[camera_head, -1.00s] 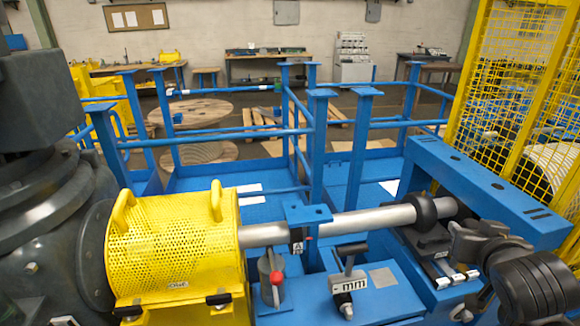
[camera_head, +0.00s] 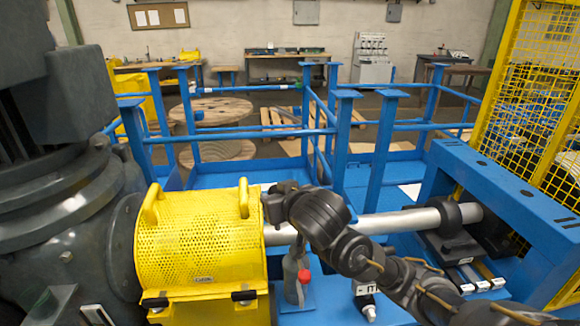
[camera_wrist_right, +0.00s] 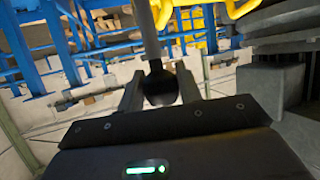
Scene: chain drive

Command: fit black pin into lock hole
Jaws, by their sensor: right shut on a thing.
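My right gripper (camera_head: 270,206) is above the grey shaft, beside the right end of the yellow perforated guard (camera_head: 200,238). In the right wrist view my right gripper (camera_wrist_right: 160,90) is shut on a dark rounded knob with a grey rod extending from it, apparently the black pin (camera_wrist_right: 160,82). The pin cannot be made out in the head view. My arm hides the blue block on the shaft; I cannot make out the lock hole. My left gripper is not in view.
The grey shaft (camera_head: 400,221) runs from the guard to a black bearing (camera_head: 457,213) at the right. A labelled lever unit (camera_head: 367,300) is partly behind my arm. Blue railings (camera_head: 337,135) stand behind, and a yellow mesh fence (camera_head: 530,100) stands at the right.

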